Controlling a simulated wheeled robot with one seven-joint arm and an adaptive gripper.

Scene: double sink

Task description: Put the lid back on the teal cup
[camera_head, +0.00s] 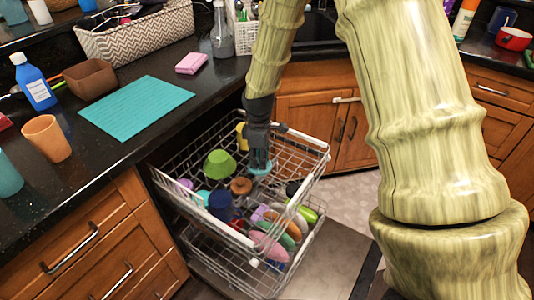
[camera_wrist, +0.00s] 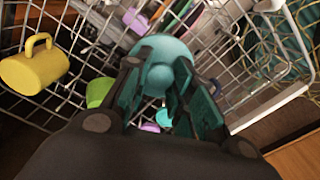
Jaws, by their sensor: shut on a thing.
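My gripper (camera_head: 258,160) points down over the upper rack of the open dishwasher. It is shut on a round teal lid (camera_head: 262,169), which also shows between the fingers in the wrist view (camera_wrist: 160,52). A teal cup (camera_head: 8,178) stands on the counter at the left edge of the head view, partly cut off and well apart from my gripper. A smaller teal item (camera_head: 203,197) lies in the rack; I cannot tell what it is.
The dishwasher rack (camera_head: 300,143) holds a green bowl (camera_head: 219,164), a yellow mug (camera_wrist: 33,66) and several other dishes. An orange cup (camera_head: 47,138), a brown box (camera_head: 90,79) and a teal mat (camera_head: 137,107) are on the counter. Rack wires surround my gripper.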

